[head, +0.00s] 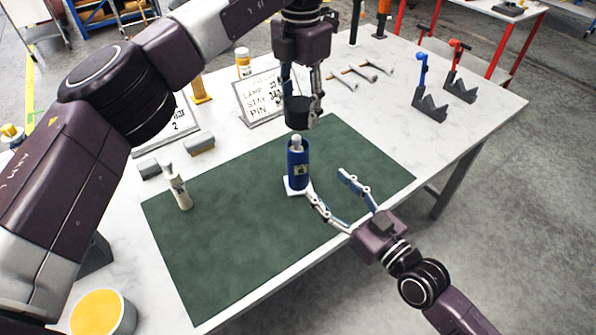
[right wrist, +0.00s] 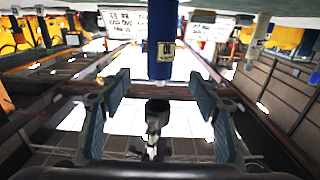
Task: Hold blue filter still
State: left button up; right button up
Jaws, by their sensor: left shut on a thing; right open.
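The blue filter (head: 298,170) is an upright blue cylinder with a pale knob on top and a small label. One fingertip is close beside the filter's base; contact is unclear. In the right wrist view the filter (right wrist: 161,45) appears upside down, centred between the open fingers (right wrist: 160,88).
The green mat (head: 230,250) is mostly bare. Sign boards (head: 268,97), pale rods (head: 360,71) and dark stands with blue (head: 428,100) and red (head: 459,85) tops lie behind. A yellow-topped tub (head: 102,313) is lower left.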

aim_at(304, 163)
jog(key=x, duration=1.2)
jog(key=shift+w+f, duration=0.1)
jog(key=shift+w, duration=0.05)
grip_shut()
